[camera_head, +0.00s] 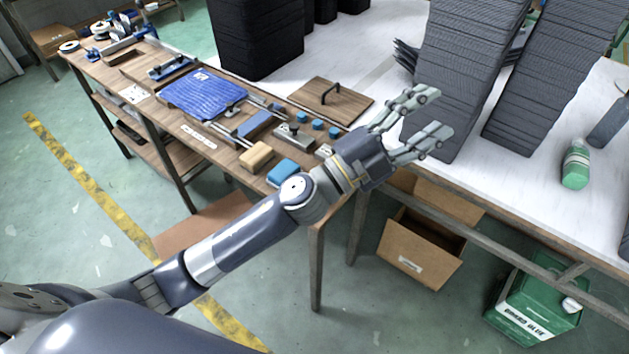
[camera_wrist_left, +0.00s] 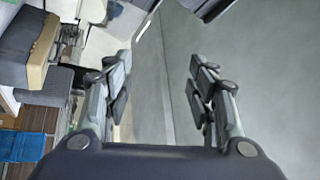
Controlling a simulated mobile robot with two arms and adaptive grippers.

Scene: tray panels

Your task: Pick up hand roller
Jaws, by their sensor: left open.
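My left gripper (camera_head: 437,113) is open and empty. It hangs over the near edge of the white table, just right of the wooden bench with the hand tools. In the left wrist view its two fingers (camera_wrist_left: 160,78) stand wide apart with nothing between them. I cannot tell for sure which tool is the hand roller. Small tools on the bench include a grey metal tool with a dark knob (camera_head: 294,134) and a blue-faced tool (camera_head: 256,125), both left of my gripper. My right gripper is not in view.
The wooden bench (camera_head: 140,72) also holds a blue cloth (camera_head: 204,93), a tan block (camera_head: 257,156), a blue sponge (camera_head: 289,172) and a board with a black handle (camera_head: 331,99). Tall dark stacks (camera_head: 462,70) stand close beyond my gripper. A green bottle (camera_head: 575,166) stands right.

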